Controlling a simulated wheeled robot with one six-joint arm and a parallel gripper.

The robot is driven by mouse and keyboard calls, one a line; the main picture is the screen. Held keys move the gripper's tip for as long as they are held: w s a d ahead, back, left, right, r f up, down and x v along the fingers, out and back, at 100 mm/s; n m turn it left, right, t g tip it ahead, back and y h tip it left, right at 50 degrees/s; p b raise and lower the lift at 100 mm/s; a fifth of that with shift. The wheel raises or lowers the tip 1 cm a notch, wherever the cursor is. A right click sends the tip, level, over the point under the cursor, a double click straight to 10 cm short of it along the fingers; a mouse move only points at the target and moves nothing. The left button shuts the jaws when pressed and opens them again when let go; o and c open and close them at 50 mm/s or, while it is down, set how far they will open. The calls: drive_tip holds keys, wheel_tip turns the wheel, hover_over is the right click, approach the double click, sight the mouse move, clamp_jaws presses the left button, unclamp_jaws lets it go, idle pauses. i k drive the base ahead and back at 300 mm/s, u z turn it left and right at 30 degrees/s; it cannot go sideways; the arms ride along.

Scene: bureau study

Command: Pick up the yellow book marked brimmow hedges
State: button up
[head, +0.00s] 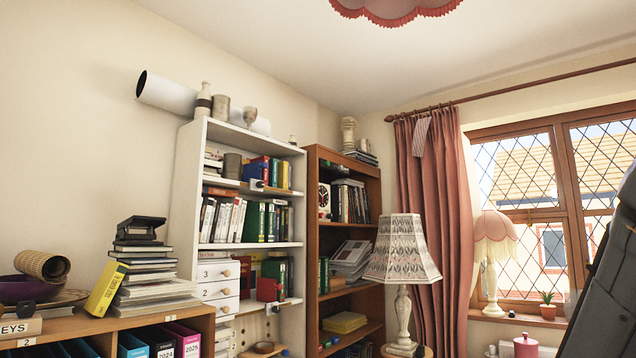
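A yellow book (107,288) leans at a tilt against a stack of books (148,280) on top of the low wooden shelf unit at the left. Dark marks show on its face, but they are too small to read. Another yellow book or stack (345,322) lies flat on a lower shelf of the brown bookcase, and a thin yellow spine (282,175) stands on the white bookcase; I cannot read either. My gripper is not in view; a dark grey part at the right edge may be my arm.
The low wooden unit (190,314) holds binders below. A purple bowl (22,289) and a woven cylinder (42,265) sit left of the leaning book. A white bookcase (188,190), a brown bookcase (312,230) and a patterned lamp (402,250) stand farther right.

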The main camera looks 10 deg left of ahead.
sight(282, 170)
drive_tip(key=z, duration=0.45)
drive_tip(key=i, duration=1.8)
drive_tip(key=u, duration=1.2)
drive_tip(key=i, duration=0.65)
drive_tip(key=u, duration=0.75)
